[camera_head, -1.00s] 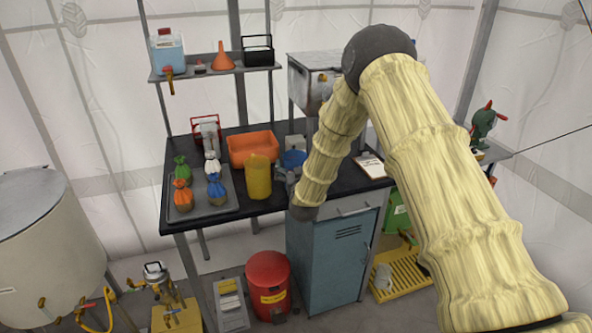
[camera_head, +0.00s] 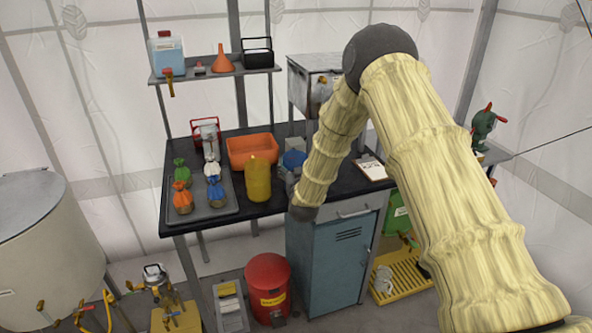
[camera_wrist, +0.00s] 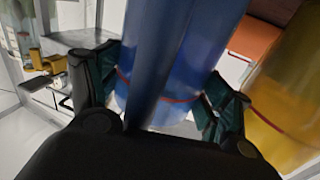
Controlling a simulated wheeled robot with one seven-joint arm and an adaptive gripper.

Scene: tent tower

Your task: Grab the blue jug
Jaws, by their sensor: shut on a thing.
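Whether the jug touches the worktop cannot be told.
A yellow jug (camera_head: 258,180) stands close to the left of the blue one, and at right in the wrist view (camera_wrist: 290,95). An orange bin (camera_head: 251,149) is behind. A tray (camera_head: 226,207) with several tied bags is at left. A clipboard (camera_head: 371,170) lies right.

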